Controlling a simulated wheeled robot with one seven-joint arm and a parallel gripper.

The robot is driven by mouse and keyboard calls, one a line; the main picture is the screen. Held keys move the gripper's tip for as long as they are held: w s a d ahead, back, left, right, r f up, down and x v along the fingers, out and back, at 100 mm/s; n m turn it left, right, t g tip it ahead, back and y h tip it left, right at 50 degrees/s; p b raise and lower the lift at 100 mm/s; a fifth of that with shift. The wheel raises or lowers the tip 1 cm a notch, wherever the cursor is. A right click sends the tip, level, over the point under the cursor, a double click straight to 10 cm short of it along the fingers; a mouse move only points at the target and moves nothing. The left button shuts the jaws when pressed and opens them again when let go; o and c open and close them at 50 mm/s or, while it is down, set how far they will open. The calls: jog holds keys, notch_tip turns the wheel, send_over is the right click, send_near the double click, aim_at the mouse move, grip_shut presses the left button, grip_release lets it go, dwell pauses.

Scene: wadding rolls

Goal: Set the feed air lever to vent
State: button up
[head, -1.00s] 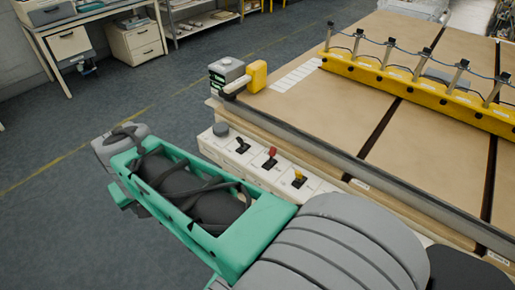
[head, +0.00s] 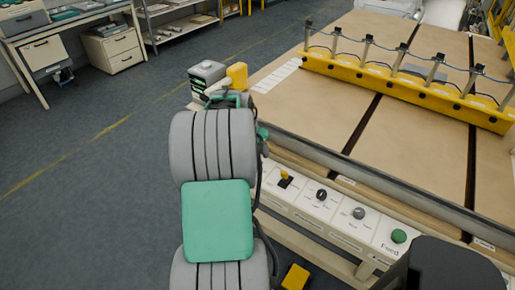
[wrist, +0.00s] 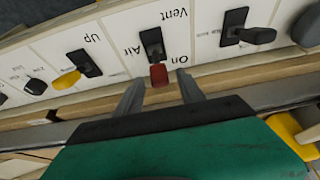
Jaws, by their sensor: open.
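The red-tipped feed air lever (wrist: 158,75) shows in the wrist view on a white panel, with the words Vent, Air and On beside its black slot plate. The picture is upside down; the red tip lies toward the On side. My gripper (wrist: 160,90) is open, with one finger on each side of the red tip and a gap visible to both. I cannot tell how far above the tip the fingers are. In the head view my arm hides the lever and the gripper.
In the wrist view a yellow lever (wrist: 67,79) marked Up is to the left and a black lever (wrist: 252,36) to the right. The head view shows a black knob (head: 321,195), a grey knob (head: 358,212) and a green button (head: 399,236) along the panel beside the table (head: 340,75).

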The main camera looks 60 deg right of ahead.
jog(key=shift+f, duration=0.1)
grip_shut()
dwell(0.4)
